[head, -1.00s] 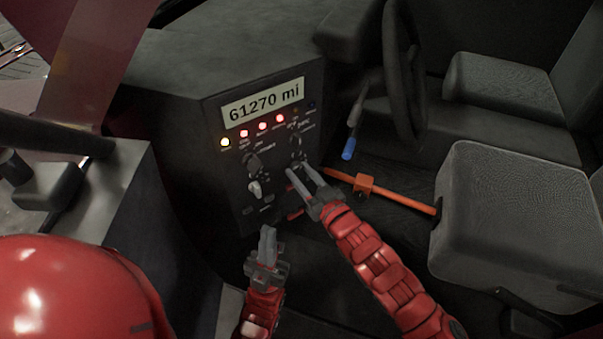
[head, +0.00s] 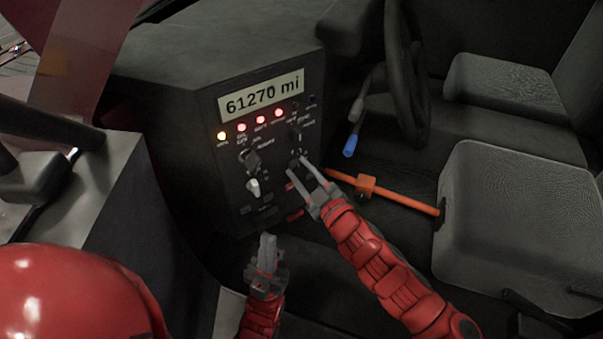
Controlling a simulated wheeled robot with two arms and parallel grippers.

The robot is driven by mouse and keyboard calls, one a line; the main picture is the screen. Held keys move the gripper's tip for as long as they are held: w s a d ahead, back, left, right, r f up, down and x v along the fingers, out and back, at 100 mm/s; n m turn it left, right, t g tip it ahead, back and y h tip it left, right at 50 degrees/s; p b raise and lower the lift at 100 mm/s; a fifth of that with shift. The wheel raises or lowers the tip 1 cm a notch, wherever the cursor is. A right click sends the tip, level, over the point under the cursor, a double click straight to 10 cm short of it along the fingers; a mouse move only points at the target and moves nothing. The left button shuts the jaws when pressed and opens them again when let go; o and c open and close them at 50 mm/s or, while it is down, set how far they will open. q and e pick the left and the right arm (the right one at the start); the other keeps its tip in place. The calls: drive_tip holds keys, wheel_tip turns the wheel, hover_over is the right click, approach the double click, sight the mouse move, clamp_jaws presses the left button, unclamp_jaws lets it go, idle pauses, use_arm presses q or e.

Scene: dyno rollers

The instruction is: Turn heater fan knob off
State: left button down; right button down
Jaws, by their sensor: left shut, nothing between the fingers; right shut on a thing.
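The dark dash panel (head: 272,215) faces me in the head view, with several knobs on it. A dark knob (head: 253,160) sits at the left, with a pale knob (head: 254,188) below it. Another dark knob (head: 295,138) sits at the upper right. The labels are too small to tell which is the heater fan knob. My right gripper (head: 299,167) is at the panel's right side, shut on a small dark knob that its fingers mostly hide. My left gripper (head: 267,242) is shut and empty, below and in front of the panel, apart from the knobs.
A mileage display (head: 260,95) and a row of lit lamps (head: 260,126) are above the knobs. The steering wheel (head: 405,75), a blue-tipped lever (head: 350,145), an orange bar (head: 412,204) and a grey seat (head: 510,210) are to the right.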

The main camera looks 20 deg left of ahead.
drive_tip(key=shift+n, duration=0.4)
drive_tip(key=shift+c, duration=2.3)
unclamp_jaws()
drive_tip(key=shift+s+d, duration=0.25)
drive_tip(key=shift+d, duration=0.2)
drive_tip(key=p+v, duration=0.4)
drive_tip(key=v, duration=1.2)
drive_tip(key=shift+s, duration=0.25)
